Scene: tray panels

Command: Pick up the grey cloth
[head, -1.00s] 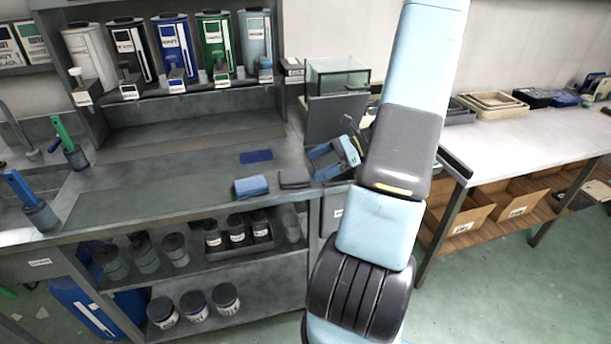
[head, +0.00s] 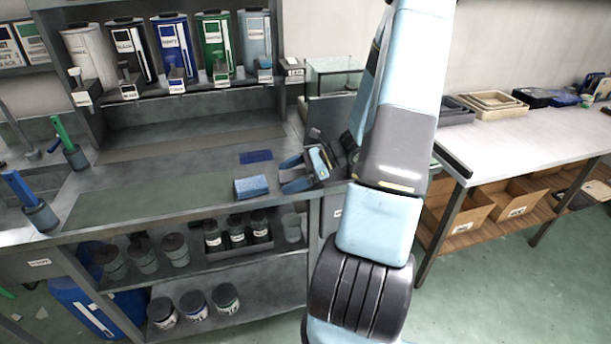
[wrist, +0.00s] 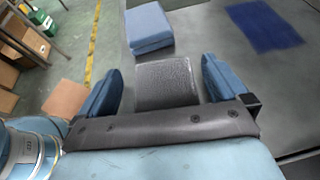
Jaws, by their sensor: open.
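The grey cloth (wrist: 167,84) is a small folded block with a woven surface, lying on the grey worktop. In the wrist view it sits between the two blue fingers of my gripper (wrist: 162,74), with a gap on each side. My gripper is open and empty. In the head view my gripper (head: 289,176) is low over the worktop near its front edge and covers most or all of the grey cloth. I cannot tell its exact height above the worktop.
A folded blue cloth (wrist: 150,27) lies just beyond the grey one, also in the head view (head: 251,187). A flat dark blue cloth (wrist: 263,25) lies farther back. A glass tank (head: 332,75) stands behind my arm.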

